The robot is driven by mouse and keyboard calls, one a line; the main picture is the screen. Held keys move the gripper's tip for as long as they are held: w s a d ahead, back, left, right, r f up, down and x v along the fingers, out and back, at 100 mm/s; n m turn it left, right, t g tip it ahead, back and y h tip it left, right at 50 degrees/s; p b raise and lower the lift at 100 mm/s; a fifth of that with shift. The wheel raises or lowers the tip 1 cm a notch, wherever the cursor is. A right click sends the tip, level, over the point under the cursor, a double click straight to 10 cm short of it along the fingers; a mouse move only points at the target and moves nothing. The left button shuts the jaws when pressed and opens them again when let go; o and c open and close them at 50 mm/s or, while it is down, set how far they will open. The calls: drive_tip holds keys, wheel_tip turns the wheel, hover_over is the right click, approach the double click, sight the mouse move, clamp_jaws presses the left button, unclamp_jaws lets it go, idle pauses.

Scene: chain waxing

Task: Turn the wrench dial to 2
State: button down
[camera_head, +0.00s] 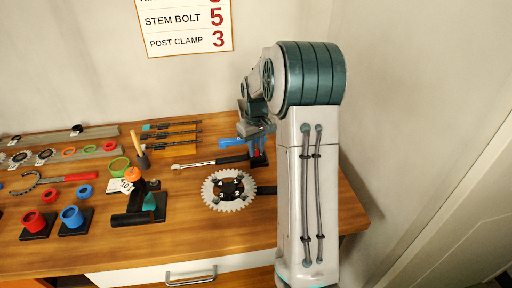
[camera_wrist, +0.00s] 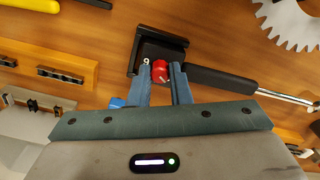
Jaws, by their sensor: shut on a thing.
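The wrench lies on the wooden bench, with a black handle (camera_wrist: 222,79) and a bright metal shaft (camera_wrist: 285,98); the wrench also shows in the head view (camera_head: 205,163). At the handle's end is a red dial (camera_wrist: 160,69) with a small white mark, in front of a black block (camera_wrist: 160,47). A small white character beside the dial is too small to read for sure. My gripper (camera_wrist: 163,82) is shut on the red dial, one blue finger on each side. In the head view my gripper (camera_head: 256,146) is over the handle end, and the dial is hidden.
A toothed chainring (camera_head: 212,199) with numbered positions lies in front of the wrench and shows at the wrist view's upper right (camera_wrist: 290,22). Black tools (camera_head: 175,135) lie behind. Red and blue cups (camera_head: 72,216) stand at left. A wall sign (camera_head: 187,22) reads STEM BOLT 5, POST CLAMP 3.

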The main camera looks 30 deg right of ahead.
drive_tip(key=n, duration=0.4)
drive_tip(key=shift+n, duration=0.3)
drive_tip(key=n, duration=0.4)
drive_tip(key=shift+p, duration=0.35)
drive_tip(key=shift+n, duration=0.3)
drive_tip(key=c, duration=1.3)
unclamp_jaws()
drive_tip(key=shift+r, duration=0.1)
wheel_tip(320, 180, up, 14)
drive_tip(key=shift+f+b, duration=0.15)
drive_tip(key=shift+b, duration=0.3)
